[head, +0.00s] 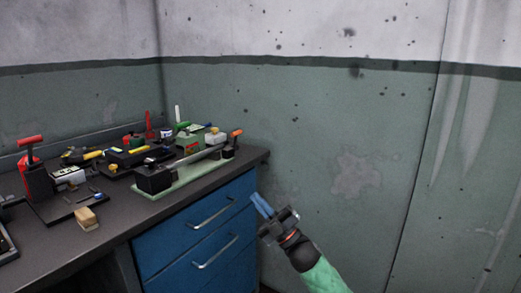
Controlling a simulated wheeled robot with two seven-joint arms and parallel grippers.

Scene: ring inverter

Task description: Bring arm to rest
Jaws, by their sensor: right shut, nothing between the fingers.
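My right gripper (262,205) has blue fingers and a dark body, on a green-sleeved arm that comes in from the bottom right. Its fingers are shut with nothing between them. It is in the air in front of the right end of the blue drawer cabinet (165,243), apart from the bench top. I cannot tell the exact gap between the gripper and the cabinet. My left gripper is not in this view.
A dark workbench top (125,218) runs along the left. On it stand a device on a pale green base (185,180), a red-handled tool (36,165), a tan block (87,217) and several small tools. The wall (340,150) right of the bench is bare.

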